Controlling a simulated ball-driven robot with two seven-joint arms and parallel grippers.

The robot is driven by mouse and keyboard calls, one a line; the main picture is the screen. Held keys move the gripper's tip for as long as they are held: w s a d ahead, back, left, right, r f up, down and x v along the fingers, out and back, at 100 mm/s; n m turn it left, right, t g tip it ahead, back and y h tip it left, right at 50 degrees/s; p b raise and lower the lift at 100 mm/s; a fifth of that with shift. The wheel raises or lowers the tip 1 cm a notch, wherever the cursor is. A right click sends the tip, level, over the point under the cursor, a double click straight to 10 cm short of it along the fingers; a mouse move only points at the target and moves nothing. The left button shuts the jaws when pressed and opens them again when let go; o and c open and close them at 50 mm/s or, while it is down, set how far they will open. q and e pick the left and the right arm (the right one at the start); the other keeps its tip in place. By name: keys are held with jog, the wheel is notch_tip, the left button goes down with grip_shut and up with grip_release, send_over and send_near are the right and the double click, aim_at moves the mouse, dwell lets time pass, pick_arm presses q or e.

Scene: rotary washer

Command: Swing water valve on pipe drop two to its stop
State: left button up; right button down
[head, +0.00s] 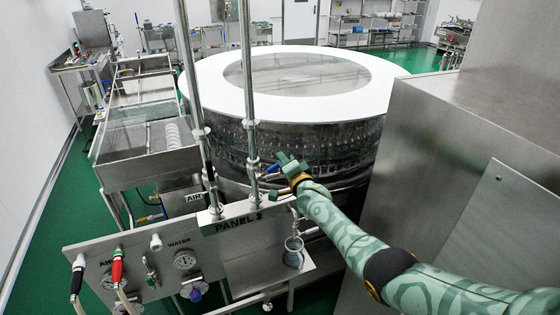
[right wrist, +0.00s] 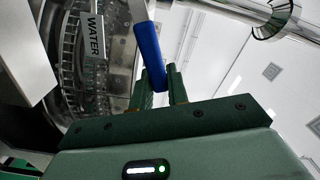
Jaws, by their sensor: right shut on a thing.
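The water valve's blue lever (head: 272,168) sticks out to the right of the right-hand vertical pipe (head: 246,90) above the panel marked PANEL 2 (head: 239,224). My right gripper (head: 283,167) reaches in from the right and is shut on this lever. In the right wrist view the blue lever (right wrist: 150,48) stands up between the two green fingers (right wrist: 158,92), its lower end between their tips. The valve body is mostly hidden, so I cannot tell how far it is turned. My left gripper is not in view.
A second pipe (head: 188,70) stands to the left, with an AIR sign (head: 193,196) near its foot. The large round washer (head: 215,80) is just behind the pipes. A steel cabinet (head: 470,130) stands at the right. A small metal cup (head: 293,250) sits below my right forearm.

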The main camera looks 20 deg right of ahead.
jog(key=shift+d+f+m+b, duration=0.2)
jog(key=shift+f+m+b, duration=0.8)
jog(key=shift+m, duration=0.2)
jog(key=shift+d+f+m+b, duration=0.2)
jog(key=shift+f+m+b, duration=0.8)
jog(key=shift+m, duration=0.2)
jog(key=c, duration=1.4)
grip_release()
jog(key=shift+o, duration=0.2)
jog(key=shift+w, duration=0.1)
jog(key=s+p, duration=0.4)
jog(key=s, duration=1.2)
jog(key=shift+s+d+p, duration=0.2)
jog(key=shift+d+p, duration=0.05)
jog(key=shift+p, duration=0.15)
